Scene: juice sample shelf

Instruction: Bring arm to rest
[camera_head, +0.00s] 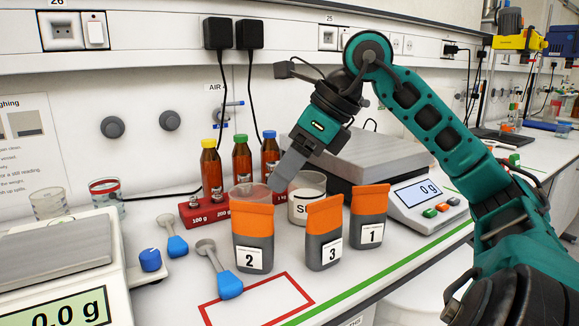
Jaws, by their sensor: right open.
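My right arm (440,125) is green and black and comes in from the lower right. It reaches up and bends down to the left over the bench. My right gripper (281,178) points down and left, just above and behind the orange-topped bag marked 2 (252,245). Its jaws are open, with nothing seen between them. Whether the fingers touch the bag or the clear beaker (245,192) behind it, I cannot tell. My left gripper is not in view.
Bags marked 3 (323,245) and 1 (369,215) stand to the right. Blue-handled scoops (230,285) lie left. A red-outlined area (258,306) at the front is mostly clear.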

